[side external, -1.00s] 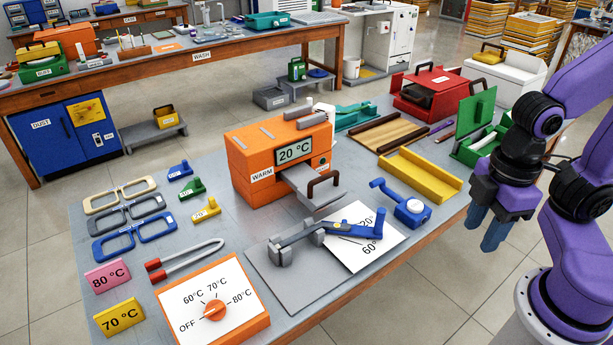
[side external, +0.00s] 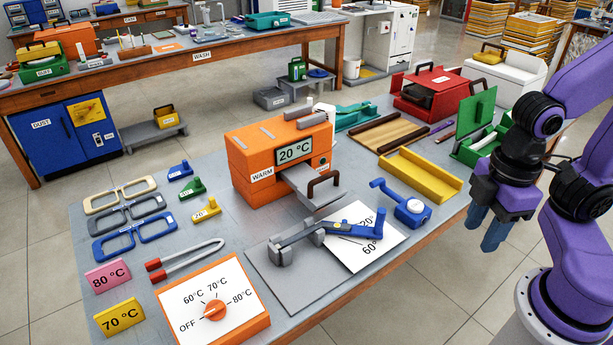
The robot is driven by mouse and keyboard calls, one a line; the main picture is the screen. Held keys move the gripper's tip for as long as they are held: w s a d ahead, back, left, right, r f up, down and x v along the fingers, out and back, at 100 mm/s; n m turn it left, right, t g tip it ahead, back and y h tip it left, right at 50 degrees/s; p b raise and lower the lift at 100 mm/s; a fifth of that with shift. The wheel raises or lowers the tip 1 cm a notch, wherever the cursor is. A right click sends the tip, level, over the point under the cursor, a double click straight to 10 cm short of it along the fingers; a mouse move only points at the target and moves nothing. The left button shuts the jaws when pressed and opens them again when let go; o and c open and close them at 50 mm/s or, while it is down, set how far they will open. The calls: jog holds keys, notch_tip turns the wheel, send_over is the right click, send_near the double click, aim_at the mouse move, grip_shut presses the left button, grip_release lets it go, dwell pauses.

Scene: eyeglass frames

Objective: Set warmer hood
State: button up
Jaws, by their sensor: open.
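The orange warmer (side external: 262,165), labelled WARM, stands in the middle of the grey table. Its display (side external: 294,151) reads 20 °C. Grey bars (side external: 305,120) lie on its top. A grey plate (side external: 316,188) with a brown arched handle (side external: 322,183) sticks out of its front; I cannot tell whether this is the hood. The orange-framed dial panel (side external: 213,308) at the front left has an orange knob among OFF, 60, 70 and 80 °C marks. My gripper (side external: 488,229) hangs open and empty at the right, beyond the table's right edge, apart from everything.
A blue-and-grey jig (side external: 325,232) lies on a grey plate and white card in front of the warmer. A yellow tray (side external: 420,176) and blue tool (side external: 408,207) lie between warmer and gripper. Eyeglass frames (side external: 133,234) lie left. A green open box (side external: 480,140) stands near my arm.

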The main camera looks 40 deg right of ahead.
notch_tip(320, 180, up, 3)
jog(key=n+t, duration=0.2)
jog(key=n, duration=0.3)
send_over(326, 175)
jog(key=s, duration=0.4)
jog(key=w+f, duration=0.1)
jog(key=f, duration=0.4)
jog(key=w+f, duration=0.1)
jog(key=f, duration=0.5)
jog(key=w+f, duration=0.1)
jog(key=f, duration=0.4)
jog(key=shift+w+f, duration=0.35)
grip_shut()
